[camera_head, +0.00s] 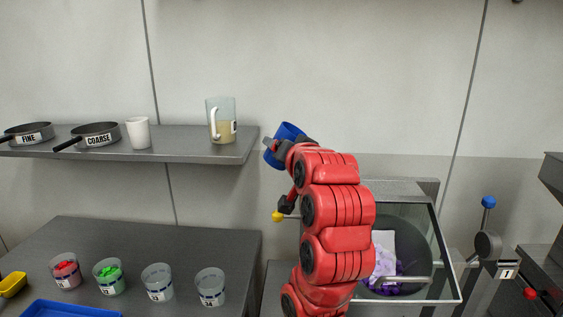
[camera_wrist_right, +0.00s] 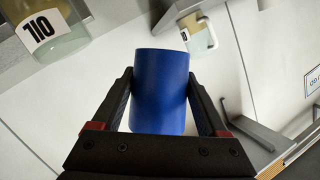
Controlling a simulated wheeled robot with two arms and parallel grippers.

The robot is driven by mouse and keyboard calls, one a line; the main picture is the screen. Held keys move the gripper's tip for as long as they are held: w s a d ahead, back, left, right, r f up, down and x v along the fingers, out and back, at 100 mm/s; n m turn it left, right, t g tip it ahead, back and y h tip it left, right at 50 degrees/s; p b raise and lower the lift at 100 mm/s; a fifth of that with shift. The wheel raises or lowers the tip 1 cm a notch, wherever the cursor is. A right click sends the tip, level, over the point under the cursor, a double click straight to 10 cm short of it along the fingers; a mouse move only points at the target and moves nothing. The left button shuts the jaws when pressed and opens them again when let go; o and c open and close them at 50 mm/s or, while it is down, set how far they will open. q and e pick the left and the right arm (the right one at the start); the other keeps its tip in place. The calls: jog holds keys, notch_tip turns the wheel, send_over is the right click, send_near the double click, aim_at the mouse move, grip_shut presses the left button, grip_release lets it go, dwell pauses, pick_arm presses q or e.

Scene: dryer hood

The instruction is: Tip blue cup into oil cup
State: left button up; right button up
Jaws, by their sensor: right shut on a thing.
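My right gripper (camera_head: 284,147) is shut on the blue cup (camera_head: 289,131), raised in front of the wall just right of the shelf end. In the right wrist view the blue cup (camera_wrist_right: 161,90) sits between both fingers of the right gripper (camera_wrist_right: 165,105). It looks tilted in the head view; its contents cannot be seen. A clear cup with yellowish liquid, the oil cup (camera_wrist_right: 68,38), shows at upper left of the wrist view, its label upside down, apart from the blue cup. I cannot make it out in the head view. My left gripper is not in view.
A pitcher (camera_head: 227,112), a white cup (camera_head: 138,133) and two pans (camera_head: 97,131) stand on the shelf (camera_head: 190,146). Several clear cups (camera_head: 157,283) stand on the lower table (camera_head: 150,240). An open drum (camera_head: 415,240) with purple pieces is behind my right arm.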

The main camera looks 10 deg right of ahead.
jog(key=shift+s+d+n+g+h+p, duration=0.1)
jog(key=shift+d+n+g+h+p, duration=0.15)
jog(key=shift+n+p, duration=0.75)
jog(key=shift+s+d+n+g+h+p, duration=0.1)
jog(key=shift+d+n+g+h+p, duration=0.2)
jog(key=shift+p, duration=1.45)
jog(key=shift+d+n+g+h+p, duration=0.15)
jog(key=shift+n+h+p, duration=0.3)
jog(key=shift+p, duration=0.95)
jog(key=shift+s+d+f+n+p, duration=0.15)
jog(key=shift+f+n+p, duration=0.35)
jog(key=shift+p, duration=0.5)
jog(key=shift+d, duration=0.1)
